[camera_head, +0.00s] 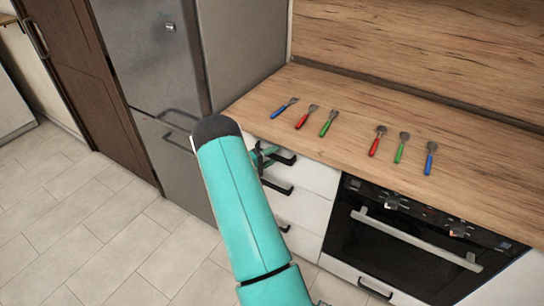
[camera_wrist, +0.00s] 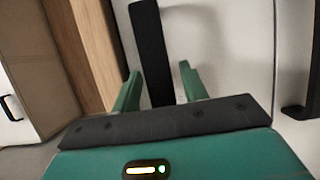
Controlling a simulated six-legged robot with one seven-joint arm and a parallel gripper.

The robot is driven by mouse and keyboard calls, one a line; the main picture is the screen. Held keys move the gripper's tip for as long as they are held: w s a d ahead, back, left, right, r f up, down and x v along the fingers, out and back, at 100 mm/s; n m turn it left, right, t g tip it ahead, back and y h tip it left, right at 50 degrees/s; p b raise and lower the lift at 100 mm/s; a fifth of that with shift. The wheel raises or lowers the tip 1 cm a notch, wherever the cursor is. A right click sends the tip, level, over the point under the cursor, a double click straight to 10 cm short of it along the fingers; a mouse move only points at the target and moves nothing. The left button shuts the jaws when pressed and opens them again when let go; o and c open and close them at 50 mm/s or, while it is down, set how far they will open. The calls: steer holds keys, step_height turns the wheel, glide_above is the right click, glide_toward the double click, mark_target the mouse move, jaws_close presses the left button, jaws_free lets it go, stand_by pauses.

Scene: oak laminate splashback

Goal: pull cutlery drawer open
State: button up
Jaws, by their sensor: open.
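The top white drawer (camera_head: 315,174), just under the worktop and left of the oven, looks flush with the fronts below it. I take it as the cutlery drawer. Its black bar handle (camera_head: 286,160) is partly covered by my gripper (camera_head: 264,157), which is largely hidden behind my teal arm. In the wrist view, my gripper's green fingers (camera_wrist: 158,88) are open, one on each side of the black handle (camera_wrist: 151,45). A gap shows between each finger and the handle. Contact is not visible.
Several pieces of cutlery with blue, red and green handles lie on the wooden worktop (camera_head: 360,105). A lower drawer handle (camera_head: 278,187) sticks out below. The oven (camera_head: 395,235) is at right, the grey fridge (camera_head: 170,70) at left. Tiled floor (camera_head: 110,215) is clear.

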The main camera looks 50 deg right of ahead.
steer(key=shift+d, duration=0.1)
steer(key=shift+c, duration=0.2)
jaws_close()
steer(key=s+a, duration=0.3)
steer(key=a, duration=3.5)
steer(key=shift+s, duration=0.2)
steer(key=shift+a, duration=0.1)
steer(key=shift+o, duration=0.2)
jaws_free()
